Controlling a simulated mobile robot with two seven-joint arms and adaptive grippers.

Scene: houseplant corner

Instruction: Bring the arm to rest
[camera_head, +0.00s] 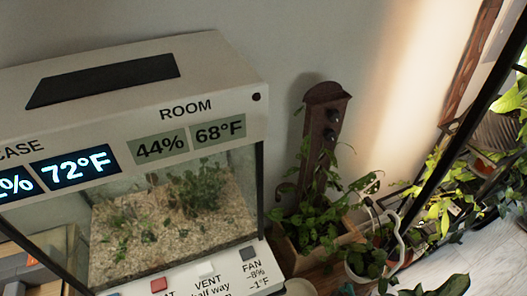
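Neither of my grippers shows in the head view, and no part of my arms is clearly visible. A white plant case (215,70) with a glass front fills the left side. Its displays read 72°F for the case (75,166) and 44% and 68°F for the room (190,142). Behind the glass, small green plants (200,193) grow on pale chips. Along its lower edge are a red button (158,284), a white button (206,269) and a dark grey button (248,253), with "VENT" and "FAN" labels.
A wooden planter (300,262) with a brown upright post (325,120) and a climbing plant stands right of the case. A white pot (362,272) sits beside it. A dark-framed plant shelf (455,150) leans across the right side. Some pale floor (475,250) shows at lower right.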

